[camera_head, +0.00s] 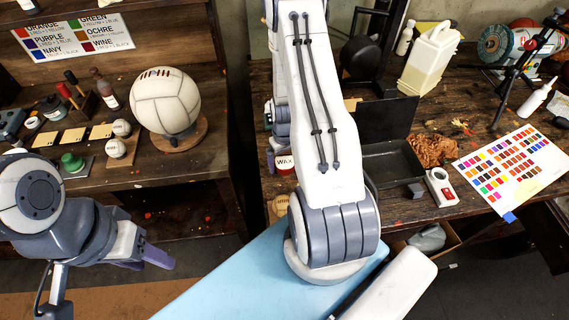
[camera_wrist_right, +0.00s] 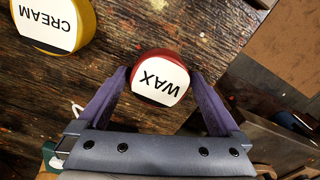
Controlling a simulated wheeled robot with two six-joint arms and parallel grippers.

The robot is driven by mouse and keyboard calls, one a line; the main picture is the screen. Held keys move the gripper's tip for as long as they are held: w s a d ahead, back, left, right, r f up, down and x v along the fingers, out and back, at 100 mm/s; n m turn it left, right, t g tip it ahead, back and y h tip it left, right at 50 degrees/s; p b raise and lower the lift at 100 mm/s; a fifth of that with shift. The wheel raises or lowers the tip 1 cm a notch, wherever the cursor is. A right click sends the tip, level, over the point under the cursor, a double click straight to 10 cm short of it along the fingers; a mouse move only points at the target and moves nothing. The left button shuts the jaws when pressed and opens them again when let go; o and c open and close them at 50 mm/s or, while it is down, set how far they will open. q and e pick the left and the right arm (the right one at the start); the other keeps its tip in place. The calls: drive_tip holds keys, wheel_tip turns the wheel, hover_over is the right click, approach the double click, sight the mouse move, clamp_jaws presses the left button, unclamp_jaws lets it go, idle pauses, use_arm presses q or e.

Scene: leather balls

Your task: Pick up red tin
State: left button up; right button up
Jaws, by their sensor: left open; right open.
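The red tin (camera_wrist_right: 161,74), with a white label reading WAX, stands on the dark wooden bench in the right wrist view. It also shows in the head view, partly covered by my right arm, where its label (camera_head: 285,163) is visible. My right gripper (camera_wrist_right: 162,80) is open, with its purple fingers on either side of the tin's near part. I cannot tell whether they touch it. My left gripper (camera_head: 150,256) hangs empty and open at the lower left, in front of the left shelf and far from the tin.
A yellow tin (camera_wrist_right: 55,22) labelled CREAM stands left of the red tin in the right wrist view. On the bench are a black tray (camera_head: 392,163), a colour chart (camera_head: 515,165) and a white jug (camera_head: 430,62). A stitched ball (camera_head: 165,100) sits on the left shelf.

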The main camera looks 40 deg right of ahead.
drive_tip(key=c, duration=1.3)
